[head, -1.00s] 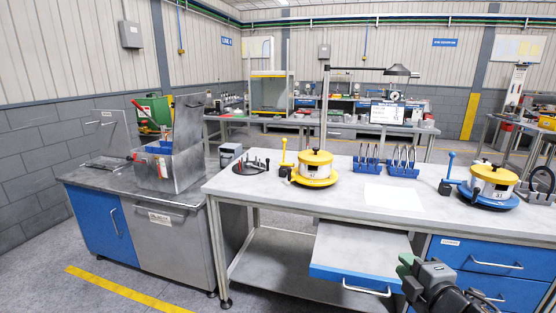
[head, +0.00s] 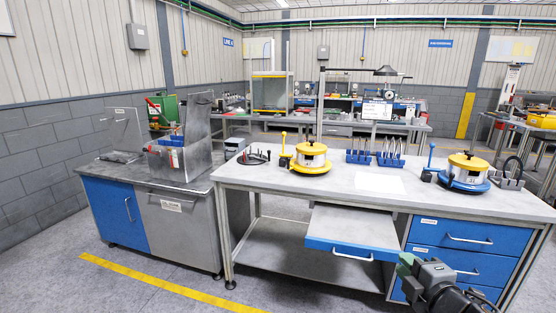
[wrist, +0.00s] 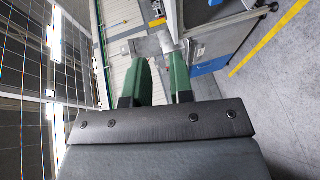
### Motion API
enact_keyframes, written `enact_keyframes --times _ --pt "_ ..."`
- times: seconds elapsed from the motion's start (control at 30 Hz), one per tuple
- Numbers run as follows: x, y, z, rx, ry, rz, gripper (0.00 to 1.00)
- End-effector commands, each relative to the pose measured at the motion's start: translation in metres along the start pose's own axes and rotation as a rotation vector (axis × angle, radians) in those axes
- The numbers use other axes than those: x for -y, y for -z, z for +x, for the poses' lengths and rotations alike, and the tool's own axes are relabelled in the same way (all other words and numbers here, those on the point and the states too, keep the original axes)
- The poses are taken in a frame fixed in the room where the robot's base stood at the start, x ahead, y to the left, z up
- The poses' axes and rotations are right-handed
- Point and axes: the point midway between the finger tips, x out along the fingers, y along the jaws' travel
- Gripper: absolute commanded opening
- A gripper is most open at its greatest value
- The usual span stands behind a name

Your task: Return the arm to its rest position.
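My gripper (wrist: 161,80) shows in the wrist view as two green fingers with a clear gap between them. Nothing is held in the gap. In the head view my arm is at the lower right, in front of the workbench's blue drawers, with a green finger (head: 405,262) showing at its left end. The gripper is apart from the bench and touches nothing that I can see.
The workbench (head: 300,185) carries two yellow-topped round units (head: 312,155) (head: 467,169) and blue racks (head: 359,156). A shallow drawer (head: 352,231) stands pulled out. A steel cabinet (head: 177,230) with a metal bin (head: 180,160) is at left. The floor in front is free.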

Motion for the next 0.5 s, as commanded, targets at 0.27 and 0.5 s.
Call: enact_keyframes --times 0.27,0.5 --pt "0.008 -0.029 -0.003 0.163 0.037 0.12 0.22" --pt "0.017 -0.068 -0.015 0.408 0.05 0.313 0.22"
